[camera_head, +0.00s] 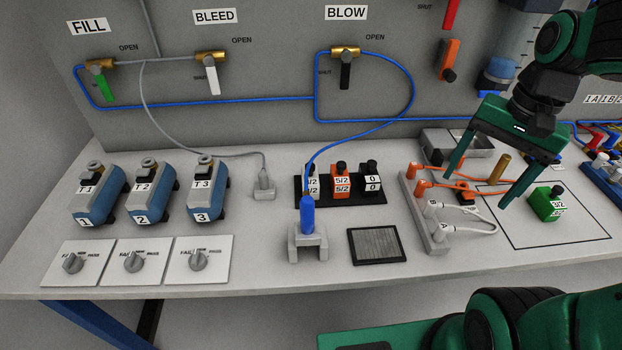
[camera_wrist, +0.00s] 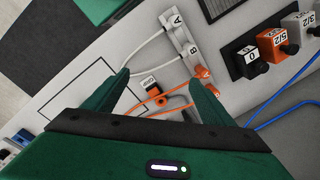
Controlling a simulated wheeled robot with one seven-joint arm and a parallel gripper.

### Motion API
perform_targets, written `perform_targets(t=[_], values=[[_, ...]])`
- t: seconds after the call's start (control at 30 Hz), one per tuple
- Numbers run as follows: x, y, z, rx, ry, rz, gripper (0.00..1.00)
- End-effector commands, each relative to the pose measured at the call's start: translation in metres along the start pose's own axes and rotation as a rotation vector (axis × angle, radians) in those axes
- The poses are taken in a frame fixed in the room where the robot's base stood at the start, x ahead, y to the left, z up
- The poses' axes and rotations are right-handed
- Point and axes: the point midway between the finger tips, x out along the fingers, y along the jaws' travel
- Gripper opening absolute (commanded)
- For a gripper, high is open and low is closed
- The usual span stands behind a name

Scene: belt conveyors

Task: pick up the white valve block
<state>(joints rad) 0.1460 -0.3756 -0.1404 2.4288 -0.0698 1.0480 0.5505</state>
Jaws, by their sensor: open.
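The white valve block (camera_head: 313,184), labelled 3/2, stands at the left end of a black rack (camera_head: 326,203). The blue upright cylinder (camera_head: 307,216) and its hose partly hide it in the head view. In the wrist view the white block (camera_wrist: 301,24) is at the upper right, beyond the orange 5/2 block (camera_wrist: 276,43) and the black 0 block (camera_wrist: 248,62). My gripper (camera_head: 480,192) is open and empty. It is over the bench to the right of the rack, above the orange and white hoses. Its fingers also show in the wrist view (camera_wrist: 160,78).
A fitting strip with orange and white hoses (camera_head: 425,215) lies between my gripper and the rack. A green 3/2 block (camera_head: 545,204) stands in an outlined square at right. A blue hose (camera_head: 350,138) arches over the rack. A dark grille pad (camera_head: 377,246) lies in front.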

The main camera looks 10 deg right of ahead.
Motion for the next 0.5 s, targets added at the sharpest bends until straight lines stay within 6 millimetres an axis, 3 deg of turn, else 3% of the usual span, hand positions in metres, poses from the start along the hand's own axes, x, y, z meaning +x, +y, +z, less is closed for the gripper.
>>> perform_targets(t=[0.1, 0.27, 0.5], values=[[-0.005, -0.056, -0.003, 0.091, -0.029, -0.035, 0.77], [-0.01, -0.126, 0.006, 0.226, -0.093, -0.072, 0.77], [-0.016, -0.217, 0.042, 0.423, -0.224, -0.08, 0.77]])
